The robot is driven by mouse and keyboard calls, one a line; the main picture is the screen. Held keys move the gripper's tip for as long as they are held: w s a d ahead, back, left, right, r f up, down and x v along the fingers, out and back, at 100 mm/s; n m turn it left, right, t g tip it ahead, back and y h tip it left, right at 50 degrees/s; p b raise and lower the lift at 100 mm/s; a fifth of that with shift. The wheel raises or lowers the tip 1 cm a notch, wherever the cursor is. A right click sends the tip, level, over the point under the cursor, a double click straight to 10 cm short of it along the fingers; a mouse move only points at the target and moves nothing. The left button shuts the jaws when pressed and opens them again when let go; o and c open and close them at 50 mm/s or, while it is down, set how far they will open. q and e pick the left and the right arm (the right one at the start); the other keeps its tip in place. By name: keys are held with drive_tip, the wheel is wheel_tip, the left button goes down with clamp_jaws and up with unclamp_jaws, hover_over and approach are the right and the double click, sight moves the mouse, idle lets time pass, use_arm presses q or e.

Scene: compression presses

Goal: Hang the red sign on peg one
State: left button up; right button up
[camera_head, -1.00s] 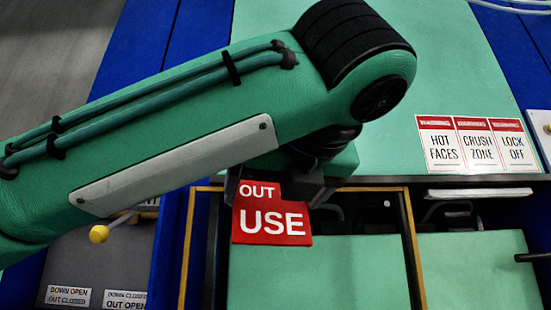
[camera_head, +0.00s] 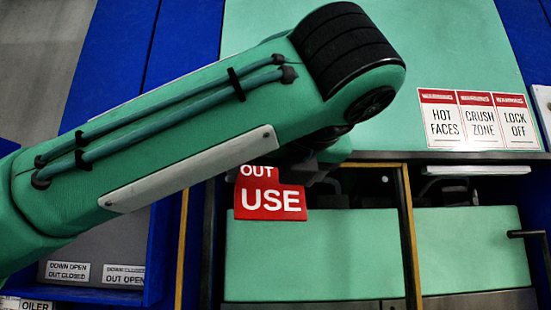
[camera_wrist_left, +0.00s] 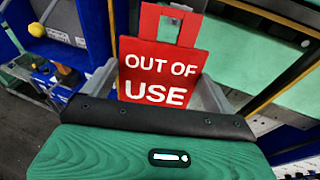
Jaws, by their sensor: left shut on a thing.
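The red sign (camera_head: 270,200) with white lettering hangs below my left forearm in the head view, in front of the green press. In the left wrist view the sign (camera_wrist_left: 163,72) reads "OUT OF USE" and has a square loop at its top. My left gripper (camera_wrist_left: 160,88) is shut on the sign, with a grey finger at each side of it. In the head view the gripper is mostly hidden behind my arm. I cannot make out peg one in these frames. My right gripper is not in view.
A yellow-edged frame (camera_head: 409,240) surrounds the press opening. A white warning placard (camera_head: 478,120) is on the green panel at the right. A black handle (camera_head: 526,234) sticks out at the right edge. Label plates (camera_head: 68,271) are at the lower left.

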sight(274, 179)
use_arm(q)
drive_tip(key=shift+w+f+p, duration=0.1)
drive_tip(key=shift+w+p, duration=1.3)
drive_tip(key=shift+w, duration=0.65)
drive_tip(key=shift+w+f, duration=0.45)
drive_tip(key=shift+w, duration=0.05)
drive_tip(key=shift+w+f, duration=0.1)
drive_tip(key=shift+f, duration=0.05)
drive_tip(key=shift+f, duration=0.1)
drive_tip(key=o, duration=0.8)
